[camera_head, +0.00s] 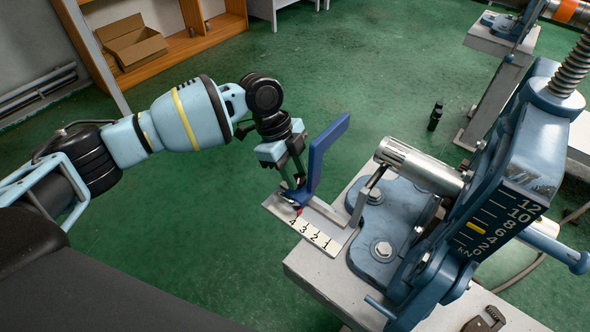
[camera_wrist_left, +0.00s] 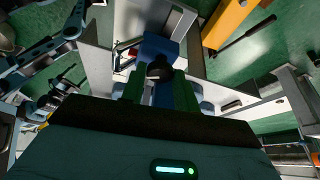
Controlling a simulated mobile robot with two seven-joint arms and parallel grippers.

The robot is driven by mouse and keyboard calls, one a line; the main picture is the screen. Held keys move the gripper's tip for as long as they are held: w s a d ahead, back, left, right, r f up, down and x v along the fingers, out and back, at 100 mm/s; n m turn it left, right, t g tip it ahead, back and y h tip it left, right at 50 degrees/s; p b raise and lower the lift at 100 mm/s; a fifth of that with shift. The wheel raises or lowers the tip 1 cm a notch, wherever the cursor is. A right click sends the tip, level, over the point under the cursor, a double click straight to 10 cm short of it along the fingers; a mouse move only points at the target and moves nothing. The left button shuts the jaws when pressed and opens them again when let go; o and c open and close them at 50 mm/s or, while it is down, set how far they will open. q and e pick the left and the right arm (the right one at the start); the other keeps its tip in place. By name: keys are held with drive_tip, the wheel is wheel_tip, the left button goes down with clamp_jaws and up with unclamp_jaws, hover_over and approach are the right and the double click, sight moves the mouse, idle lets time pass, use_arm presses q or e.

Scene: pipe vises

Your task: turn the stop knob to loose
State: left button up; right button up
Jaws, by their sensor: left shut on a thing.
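My left gripper (camera_head: 291,186) reaches down from the left arm to the near side of an upright blue stop plate (camera_head: 326,157). Its fingers are shut on a black round stop knob (camera_wrist_left: 158,68), which shows between the fingertips in the left wrist view. In the head view the fingers and the plate hide most of the knob, and its turn angle cannot be read. The plate stands over a scale strip (camera_head: 316,236) marked 4 3 2 1, with a small red pointer (camera_head: 299,211) near the 4. My right gripper is not in view.
The blue pipe vise (camera_head: 520,165) with its depth scale stands right of the plate, holding a steel pipe (camera_head: 418,166). A wrench (camera_head: 485,320) lies at the bench's near edge. A shelf with a cardboard box (camera_head: 133,43) stands back left.

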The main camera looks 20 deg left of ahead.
use_arm(q)
drive_tip(key=n+t+p, duration=0.1)
drive_tip(key=n+p, duration=0.1)
drive_tip(key=p, duration=0.1)
drive_tip(key=r+n+t+p, duration=0.1)
drive_tip(key=n+p, duration=0.2)
drive_tip(key=shift+s+n+p, duration=0.2)
drive_tip(key=shift+n+p, duration=0.1)
drive_tip(key=shift+d+f+n+t+p, duration=0.1)
drive_tip(key=shift+n+t+p, duration=0.3)
drive_tip(key=shift+n+p, duration=0.25)
drive_tip(key=shift+f+n+t+p, duration=0.1)
drive_tip(key=shift+n+t+p, duration=0.3)
drive_tip(key=shift+n, duration=0.35)
drive_tip(key=shift+s+f+n+y, duration=0.1)
drive_tip(key=shift+f+n+y, duration=0.05)
drive_tip(key=shift+n+y, duration=0.15)
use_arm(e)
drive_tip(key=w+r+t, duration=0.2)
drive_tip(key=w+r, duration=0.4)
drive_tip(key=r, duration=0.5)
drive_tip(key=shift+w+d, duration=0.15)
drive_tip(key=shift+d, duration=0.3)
use_arm(q)
drive_tip(key=o, duration=1)
drive_tip(key=shift+f, duration=0.1)
drive_tip(key=shift+c, duration=0.2)
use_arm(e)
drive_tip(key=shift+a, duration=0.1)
